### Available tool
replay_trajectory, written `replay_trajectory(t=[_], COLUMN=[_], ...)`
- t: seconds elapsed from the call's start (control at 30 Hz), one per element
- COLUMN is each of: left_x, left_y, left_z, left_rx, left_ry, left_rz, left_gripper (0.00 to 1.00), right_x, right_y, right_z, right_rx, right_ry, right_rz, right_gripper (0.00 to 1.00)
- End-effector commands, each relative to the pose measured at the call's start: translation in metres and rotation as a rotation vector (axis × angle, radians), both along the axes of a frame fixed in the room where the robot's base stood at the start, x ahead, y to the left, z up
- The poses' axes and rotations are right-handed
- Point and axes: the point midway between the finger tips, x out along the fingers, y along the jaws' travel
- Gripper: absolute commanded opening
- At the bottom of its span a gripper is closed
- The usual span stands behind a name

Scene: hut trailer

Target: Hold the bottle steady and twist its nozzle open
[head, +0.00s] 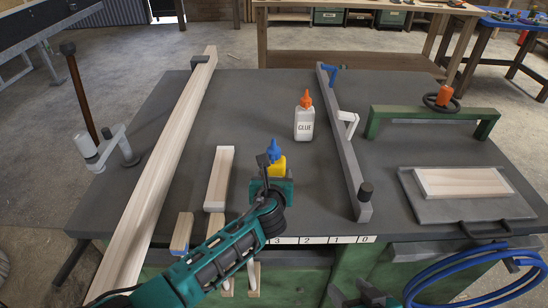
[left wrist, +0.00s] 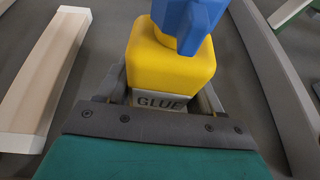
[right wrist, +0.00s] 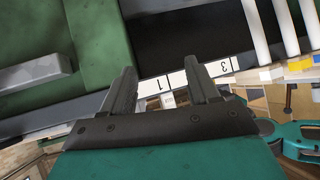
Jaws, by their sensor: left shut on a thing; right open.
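A yellow glue bottle (head: 278,168) with a blue nozzle (head: 274,148) stands upright on the dark table. The left wrist view shows its yellow body (left wrist: 170,62), the ribbed blue nozzle (left wrist: 190,22) and a grey GLUE label (left wrist: 160,101). My left gripper (head: 271,183) is shut around the lower body, one finger on each side. The nozzle is above the fingers and free. My right gripper (right wrist: 161,74) is open and empty in the right wrist view, facing the table's front edge, away from the bottle.
A white glue bottle (head: 304,122) with an orange nozzle stands behind the yellow one. A grey clamp bar (head: 343,140) lies to the right, a short wood block (head: 219,175) to the left. A white number strip (head: 320,240) runs along the front edge. A green frame (head: 430,112) stands at right.

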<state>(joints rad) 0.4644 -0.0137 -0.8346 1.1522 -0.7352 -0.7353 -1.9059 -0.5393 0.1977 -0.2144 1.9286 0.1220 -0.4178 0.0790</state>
Motion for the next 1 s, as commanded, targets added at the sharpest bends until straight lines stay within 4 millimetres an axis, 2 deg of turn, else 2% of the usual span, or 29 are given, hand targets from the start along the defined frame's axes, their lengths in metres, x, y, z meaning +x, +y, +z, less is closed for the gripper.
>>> replay_trajectory(t=[0.03,0.2,0.4,0.63,0.97,1.0], left_x=[0.001,0.001,0.001,0.001,0.001,0.001], left_y=[0.0,-0.001,-0.001,-0.001,-0.001,-0.001], left_z=[0.002,0.002,0.002,0.002,0.002,0.002], left_rx=[-0.001,-0.001,-0.001,-0.001,-0.001,-0.001], left_ry=[-0.003,-0.003,-0.003,-0.003,-0.003,-0.003], left_rz=[-0.001,-0.001,-0.001,-0.001,-0.001,-0.001], left_gripper=[0.22,0.22,0.22,0.22,0.22,0.22], right_x=[0.011,0.037,0.06,0.06,0.048,0.053], right_y=[0.007,0.04,0.075,0.096,0.097,0.097], right_z=[0.004,0.016,0.068,0.126,0.191,0.196], right_rx=[0.054,0.275,0.248,0.138,-0.084,-0.103], right_ry=[0.022,0.197,0.305,0.428,0.52,0.524], right_rz=[0.009,0.044,0.171,0.325,0.465,0.46], right_gripper=[0.6,0.6,0.6,0.6,0.6,0.6])
